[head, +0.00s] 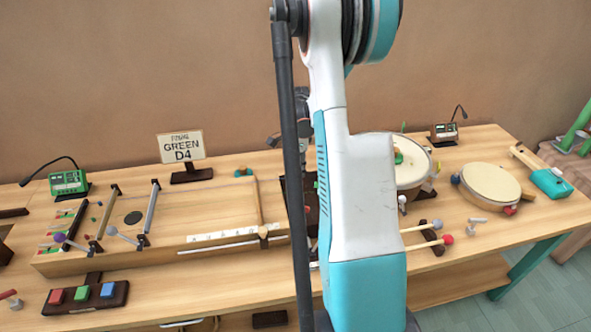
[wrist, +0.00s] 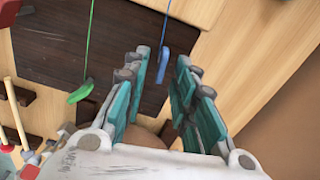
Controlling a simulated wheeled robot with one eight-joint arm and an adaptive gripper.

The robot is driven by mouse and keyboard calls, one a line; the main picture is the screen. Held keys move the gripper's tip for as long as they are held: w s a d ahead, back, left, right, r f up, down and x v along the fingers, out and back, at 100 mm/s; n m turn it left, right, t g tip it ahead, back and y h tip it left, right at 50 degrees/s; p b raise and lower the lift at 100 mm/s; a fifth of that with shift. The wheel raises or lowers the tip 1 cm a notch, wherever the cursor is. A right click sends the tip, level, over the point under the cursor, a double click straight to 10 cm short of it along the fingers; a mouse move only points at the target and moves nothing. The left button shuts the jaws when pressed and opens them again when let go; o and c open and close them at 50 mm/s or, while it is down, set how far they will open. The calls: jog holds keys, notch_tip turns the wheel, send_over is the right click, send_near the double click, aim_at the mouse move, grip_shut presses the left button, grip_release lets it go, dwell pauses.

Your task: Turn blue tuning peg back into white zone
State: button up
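A blue peg (wrist: 163,64) shows in the wrist view at the end of a thin blue line, over a dark brown panel (wrist: 50,45). My gripper (wrist: 162,72) is open, with its teal fingers on either side of the blue peg near their tips. I cannot tell whether a finger touches it. A green peg (wrist: 82,92) on a green line is to the left, outside the fingers. In the head view my arm hides the gripper and the blue peg. No white zone by the blue peg can be made out.
A sign (head: 181,146) reading "GREEN D4" stands behind a long wooden string box (head: 190,215) on the bench. Drums (head: 490,183) and mallets (head: 420,245) lie to the right. Red, blue and green buttons (head: 82,293) sit on a dark block at front left.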

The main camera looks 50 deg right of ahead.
jog(key=shift+c, duration=0.2)
grip_shut()
jog(key=shift+n, duration=0.4)
